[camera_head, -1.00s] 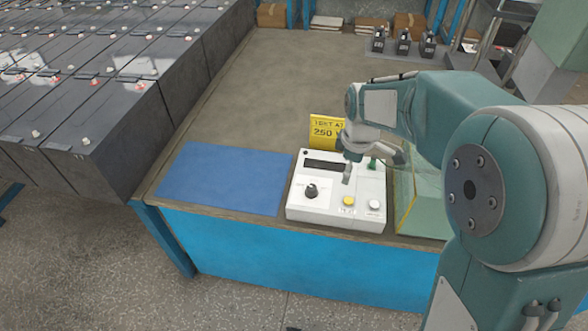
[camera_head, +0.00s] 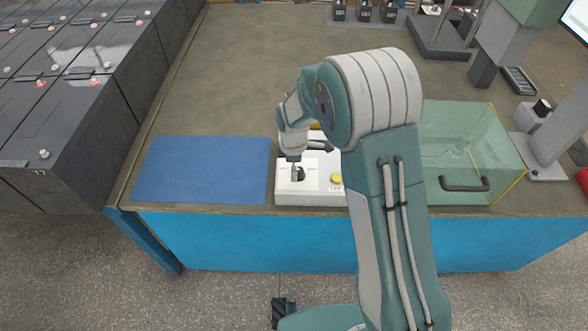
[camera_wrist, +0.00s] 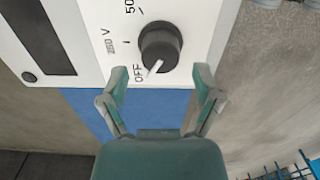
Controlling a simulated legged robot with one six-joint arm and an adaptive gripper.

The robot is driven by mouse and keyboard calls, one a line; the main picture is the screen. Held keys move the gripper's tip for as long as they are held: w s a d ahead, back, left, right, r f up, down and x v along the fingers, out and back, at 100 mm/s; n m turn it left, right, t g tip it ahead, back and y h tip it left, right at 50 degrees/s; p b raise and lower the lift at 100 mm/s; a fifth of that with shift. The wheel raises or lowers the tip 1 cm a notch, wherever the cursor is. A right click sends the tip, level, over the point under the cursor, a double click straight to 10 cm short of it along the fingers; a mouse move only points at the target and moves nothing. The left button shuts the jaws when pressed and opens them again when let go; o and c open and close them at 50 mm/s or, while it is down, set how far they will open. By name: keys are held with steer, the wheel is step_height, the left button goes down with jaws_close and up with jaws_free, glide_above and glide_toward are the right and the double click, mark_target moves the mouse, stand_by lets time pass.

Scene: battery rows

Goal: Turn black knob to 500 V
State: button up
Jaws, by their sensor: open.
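The black knob (camera_wrist: 160,48) sits on the white tester (camera_wrist: 92,30) in the wrist view. Its white pointer is by the OFF mark. The 250 V mark is further round, and a mark starting "50" is cut off at the top edge. My gripper (camera_wrist: 160,84) is open, with its two fingers apart just short of the knob and nothing between them. In the head view my gripper (camera_head: 294,168) is over the left part of the tester (camera_head: 312,193), and the knob (camera_head: 300,175) is partly hidden behind it.
A blue mat (camera_head: 203,170) lies left of the tester. A yellow button (camera_head: 336,180) is on the tester's front. A clear box with a black handle (camera_head: 464,184) stands to the right. Black batteries (camera_head: 75,100) stand beyond the table's left edge. The table behind the tester is mostly clear.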

steer(key=shift+f, duration=0.45)
steer(key=shift+d, duration=1.2)
steer(key=shift+a, duration=0.1)
steer(key=c, duration=0.6)
steer(key=shift+a, duration=0.3)
steer(key=c, duration=0.5)
steer(key=shift+a+f, duration=0.1)
steer(key=shift+a, duration=0.2)
jaws_close()
steer(key=shift+d, duration=0.15)
